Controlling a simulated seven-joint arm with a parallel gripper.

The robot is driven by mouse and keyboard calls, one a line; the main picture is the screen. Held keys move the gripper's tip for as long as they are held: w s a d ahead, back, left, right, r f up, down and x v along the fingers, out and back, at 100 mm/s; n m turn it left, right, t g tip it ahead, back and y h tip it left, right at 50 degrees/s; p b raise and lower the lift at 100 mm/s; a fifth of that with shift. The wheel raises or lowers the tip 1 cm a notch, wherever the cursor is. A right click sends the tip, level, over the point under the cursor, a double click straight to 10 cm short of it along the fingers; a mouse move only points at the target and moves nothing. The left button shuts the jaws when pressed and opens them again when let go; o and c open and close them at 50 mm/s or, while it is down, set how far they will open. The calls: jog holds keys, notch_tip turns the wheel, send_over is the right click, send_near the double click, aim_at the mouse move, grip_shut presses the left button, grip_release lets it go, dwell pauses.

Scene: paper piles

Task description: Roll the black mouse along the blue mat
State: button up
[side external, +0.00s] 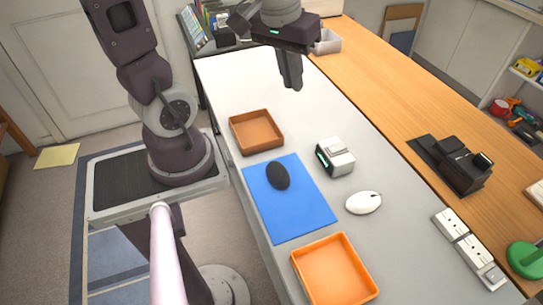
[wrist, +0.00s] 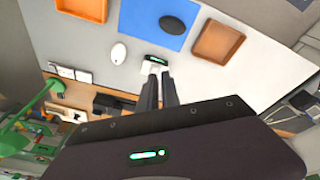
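The black mouse (side external: 278,175) lies on the blue mat (side external: 300,212), near the mat's far end in the side view. In the wrist view the mouse (wrist: 172,25) shows on the mat (wrist: 142,18) at the top. My gripper (side external: 291,86) hangs above the grey table, well above and beyond the mat and mouse, pointing down. In the wrist view my gripper (wrist: 160,76) shows two dark fingers with a narrow gap between them and nothing held. It is apart from the mouse.
A brown tray (side external: 237,137) lies beyond the mat and an orange tray (side external: 371,282) on its near side. A white mouse (side external: 364,202) and a white device with a green display (side external: 338,157) stand right of the mat. The grey table (side external: 235,82) beyond the brown tray is clear.

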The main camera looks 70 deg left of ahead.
aim_at(287, 194)
jog(key=a+f+n, duration=0.2)
jog(key=f, duration=0.1)
jog(key=w+a+f+n+g, duration=0.1)
jog(key=a+f+n, duration=0.1)
jog(key=a+f, duration=0.1)
jog(key=w+a+f+n+g+h, duration=0.1)
jog(key=a+f, duration=0.2)
jog(key=f, duration=0.1)
jog(key=shift+w+a+n, duration=0.1)
jog(key=shift+n, duration=0.3)
grip_shut()
jog(key=s+a+f+n, duration=0.1)
jog(key=f+n, duration=0.1)
jog(key=f, duration=0.4)
jog(key=s+a+f+n+h, duration=0.1)
jog(key=f+n, duration=0.1)
jog(key=f, duration=0.5)
jog(key=a+f+n+h, duration=0.1)
jog(key=f, duration=0.6)
jog(key=shift+s+f+n+g, duration=0.1)
jog(key=shift+s+n+g, duration=0.2)
jog(key=shift+s+n, duration=0.1)
jog(key=shift+d+f, duration=0.15)
jog(key=shift+f, duration=0.55)
jog(key=d, duration=1.2)
jog(key=shift+d, duration=0.25)
